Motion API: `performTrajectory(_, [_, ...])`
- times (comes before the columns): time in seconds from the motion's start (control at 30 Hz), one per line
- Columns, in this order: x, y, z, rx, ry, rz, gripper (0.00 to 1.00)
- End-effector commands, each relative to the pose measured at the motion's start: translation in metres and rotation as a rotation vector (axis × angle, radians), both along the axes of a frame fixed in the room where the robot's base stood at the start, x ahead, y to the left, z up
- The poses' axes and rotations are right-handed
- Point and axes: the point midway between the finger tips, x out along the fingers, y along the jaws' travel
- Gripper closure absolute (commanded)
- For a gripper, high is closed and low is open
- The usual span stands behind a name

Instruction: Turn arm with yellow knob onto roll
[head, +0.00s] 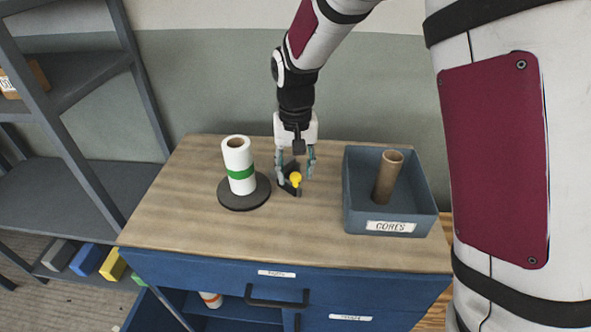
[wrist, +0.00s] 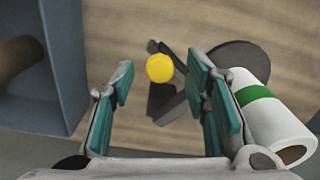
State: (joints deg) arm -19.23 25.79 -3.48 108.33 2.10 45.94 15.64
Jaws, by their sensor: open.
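A white roll (head: 239,163) with a green band stands upright on a round dark base (head: 245,197) on the bench. Just right of it is a small dark arm (head: 289,187) with a yellow knob (head: 295,178) on it. In the wrist view the yellow knob (wrist: 159,68) shows ahead, between the fingertips, with the dark arm (wrist: 160,98) beneath it. The roll (wrist: 268,118) is at the right there. My gripper (head: 296,179) is open, pointing down, with its fingers on either side of the knob. I cannot tell whether a finger touches it.
A grey-blue bin (head: 390,226) labelled CORES, holding a brown cardboard tube (head: 388,176), stands right of my gripper. The front of the wooden benchtop (head: 250,240) is clear. A grey shelf rack (head: 60,195) stands at the left, and blue drawers (head: 215,272) are below.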

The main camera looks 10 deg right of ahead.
Motion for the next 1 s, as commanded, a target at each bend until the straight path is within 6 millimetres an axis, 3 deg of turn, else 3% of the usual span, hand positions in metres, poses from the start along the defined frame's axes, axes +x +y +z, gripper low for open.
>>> performTrajectory(0.37, [-0.0001,-0.0002,-0.0066,0.0,0.0,-0.001,0.57])
performTrajectory(0.57, [-0.0001,-0.0002,-0.0064,0.0,0.0,-0.001,0.98])
performTrajectory(0.6, [-0.0001,-0.0002,-0.0064,0.0,0.0,-0.001,1.0])
performTrajectory(1.0, [-0.0004,0.0048,-0.006,0.0,0.0,-0.041,1.0])
